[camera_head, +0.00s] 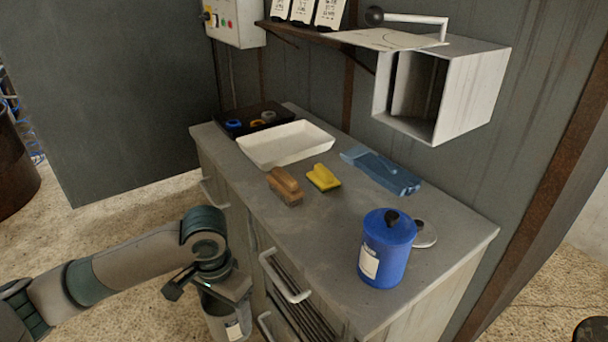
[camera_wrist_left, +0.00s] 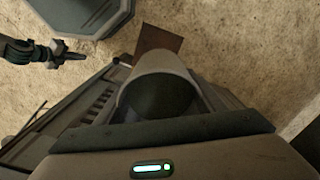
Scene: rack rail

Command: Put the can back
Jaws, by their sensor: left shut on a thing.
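A grey can (camera_head: 217,322) with a white label hangs below my left gripper (camera_head: 222,287), low in front of the cabinet. My left gripper is shut on it, with the fingers partly hidden by the wrist. In the left wrist view the can (camera_wrist_left: 165,63) shows as a pale cylinder with a dark round end, beyond the dark gripper bar. A blue can (camera_head: 386,250) with a white label and dark knob stands upright on the worktop. My right gripper (camera_wrist_left: 72,56) shows small at the left of the left wrist view; its finger opening is unclear.
The cabinet worktop (camera_head: 330,225) carries a white tray (camera_head: 290,156), brown brush (camera_head: 285,188), yellow brush (camera_head: 323,178), blue tool (camera_head: 382,170) and grey disc (camera_head: 425,236). Drawer handles (camera_head: 285,278) stick out near my left gripper. An open metal box (camera_head: 470,85) overhangs the worktop.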

